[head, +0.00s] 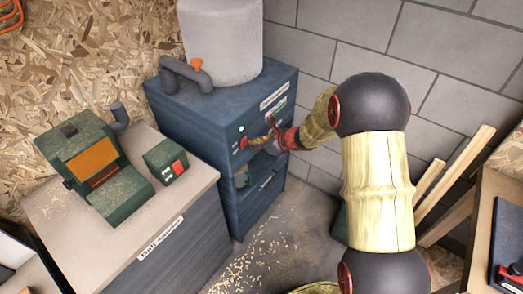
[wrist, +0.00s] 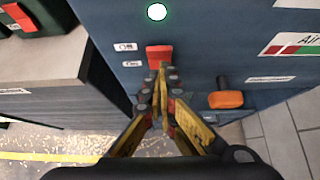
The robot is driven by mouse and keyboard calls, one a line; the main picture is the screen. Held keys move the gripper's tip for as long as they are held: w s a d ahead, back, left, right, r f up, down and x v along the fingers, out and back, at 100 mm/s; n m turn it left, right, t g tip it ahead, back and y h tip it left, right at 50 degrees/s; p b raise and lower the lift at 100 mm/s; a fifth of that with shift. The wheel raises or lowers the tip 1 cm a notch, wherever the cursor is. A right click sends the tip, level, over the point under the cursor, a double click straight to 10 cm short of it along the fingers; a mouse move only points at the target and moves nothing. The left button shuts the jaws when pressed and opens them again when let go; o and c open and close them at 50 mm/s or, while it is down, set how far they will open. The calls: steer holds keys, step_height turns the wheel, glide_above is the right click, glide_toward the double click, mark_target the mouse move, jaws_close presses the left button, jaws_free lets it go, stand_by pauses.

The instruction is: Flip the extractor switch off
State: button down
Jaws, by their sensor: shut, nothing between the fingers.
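The extractor switch is a red rocker (wrist: 158,53) on the front of the blue cabinet (head: 195,112), with two small white labels to its left, too small to read surely. A round lamp (wrist: 156,12) above it glows white with a green rim; it also shows in the head view (head: 241,129). My gripper (wrist: 160,72) is shut and empty, its yellow fingertips together at the lower edge of the red switch. I cannot tell whether they touch it. In the head view my gripper (head: 252,142) reaches the cabinet front from the right.
An orange-handled lever (wrist: 226,99) sticks out right of the switch, close to my fingers. A green belt sander (head: 95,165) and a small green box with a red switch (head: 167,161) stand on the bench at left. Timber planks (head: 455,185) lean at right.

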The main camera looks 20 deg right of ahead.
steer(key=shift+w+a, duration=0.2)
steer(key=shift+w, duration=0.15)
steer(key=shift+w+a+r+p, duration=0.25)
steer(key=shift+a+r+p, duration=0.05)
steer(key=shift+r+p, duration=0.05)
steer(key=shift+w+f, duration=0.1)
steer(key=shift+r+p, duration=0.55)
steer(key=shift+r, duration=0.3)
